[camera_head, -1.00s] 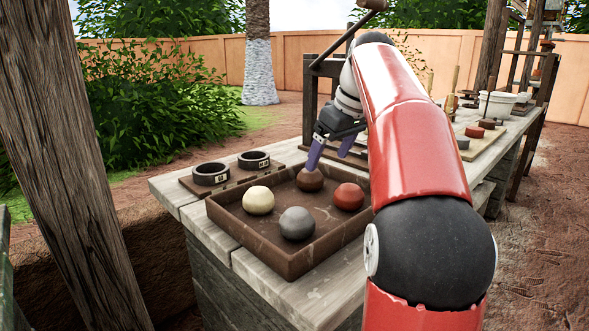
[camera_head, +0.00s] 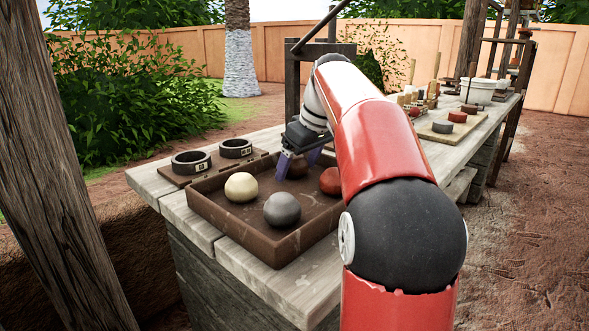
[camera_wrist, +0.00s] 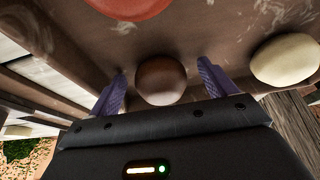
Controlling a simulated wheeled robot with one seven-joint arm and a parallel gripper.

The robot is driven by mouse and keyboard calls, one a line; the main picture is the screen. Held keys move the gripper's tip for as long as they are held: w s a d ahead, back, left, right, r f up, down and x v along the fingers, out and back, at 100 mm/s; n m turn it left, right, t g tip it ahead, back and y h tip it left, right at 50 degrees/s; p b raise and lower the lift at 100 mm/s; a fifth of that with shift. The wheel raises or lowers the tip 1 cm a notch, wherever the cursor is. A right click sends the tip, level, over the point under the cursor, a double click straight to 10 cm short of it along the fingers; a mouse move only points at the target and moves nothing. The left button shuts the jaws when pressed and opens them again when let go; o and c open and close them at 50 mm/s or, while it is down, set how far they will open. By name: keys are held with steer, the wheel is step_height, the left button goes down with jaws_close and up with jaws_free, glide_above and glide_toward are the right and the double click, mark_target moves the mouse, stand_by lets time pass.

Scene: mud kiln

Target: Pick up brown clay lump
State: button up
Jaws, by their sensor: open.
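The brown clay lump (camera_head: 297,168) is a dark round ball at the back of the brown tray (camera_head: 232,227), partly hidden behind my gripper in the head view. My gripper (camera_head: 299,164) is low over the tray with its purple fingers pointing down. In the wrist view the brown clay lump (camera_wrist: 161,80) sits between the two open fingers of my gripper (camera_wrist: 162,88), a little nearer the left finger.
In the tray are a cream ball (camera_head: 241,187), a grey ball (camera_head: 282,209) and a red ball (camera_head: 331,181), partly hidden by my arm. Two dark rings (camera_head: 191,163) (camera_head: 236,148) lie on a board behind the tray.

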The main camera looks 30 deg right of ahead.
steer(key=c, duration=1.2)
